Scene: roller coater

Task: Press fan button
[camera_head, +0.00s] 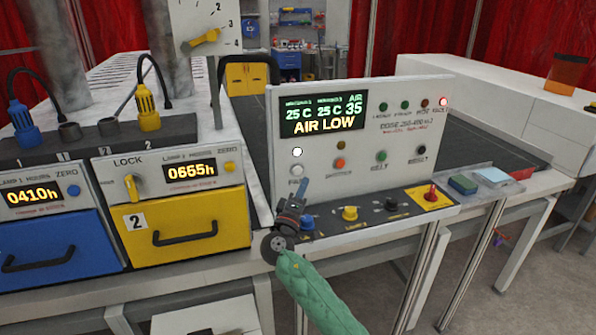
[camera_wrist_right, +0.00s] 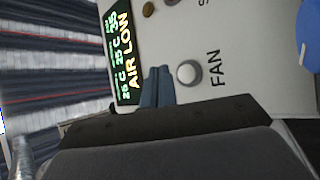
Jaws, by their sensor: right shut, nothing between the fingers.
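The fan button (camera_head: 297,170) is a round pale button at the left of the control panel (camera_head: 350,165), with a bright white lamp (camera_head: 297,152) above it. In the right wrist view the fan button (camera_wrist_right: 187,73) sits beside the printed word FAN. My right gripper (camera_head: 304,184) is shut and empty, its blue fingers in front of the panel just below the button. In the right wrist view the gripper's fingertips (camera_wrist_right: 158,70) show close beside the button; I cannot tell whether they touch the panel. My left gripper is out of view.
The panel's display (camera_head: 323,115) reads AIR LOW and AIR 35. A row of knobs, including a yellow one (camera_head: 349,213) and a red one on a yellow plate (camera_head: 431,193), lies below the panel. A yellow drawer (camera_head: 190,227) stands to the left.

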